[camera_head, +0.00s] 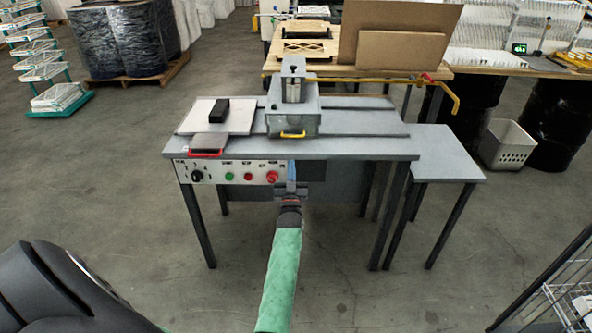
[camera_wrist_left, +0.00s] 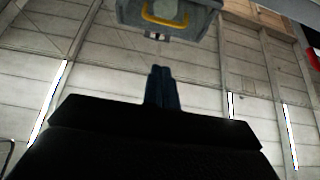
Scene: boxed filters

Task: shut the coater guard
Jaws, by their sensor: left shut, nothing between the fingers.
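The coater is a grey bench machine (camera_head: 350,148) with a control panel on its front. A grey box-shaped housing (camera_head: 292,118) with a yellow handle (camera_head: 293,134), which looks like the guard, stands mid-bench, right of a pale plate (camera_head: 190,120) with a black block (camera_head: 219,109). The plate is uncovered. My left gripper (camera_head: 291,172) is in front of the machine's front edge, below the yellow handle and apart from it. In the left wrist view its fingers (camera_wrist_left: 161,72) are shut and empty, with the housing (camera_wrist_left: 195,22) and handle (camera_wrist_left: 170,22) above. My right gripper is out of view.
A red-handled slide (camera_head: 207,146) lies at the bench's front left. The panel has a black knob, a green button (camera_head: 229,176) and red buttons (camera_head: 272,177). A lower side table (camera_head: 447,157) adjoins at right. A yellow bar (camera_head: 350,79) runs behind. The floor in front is clear.

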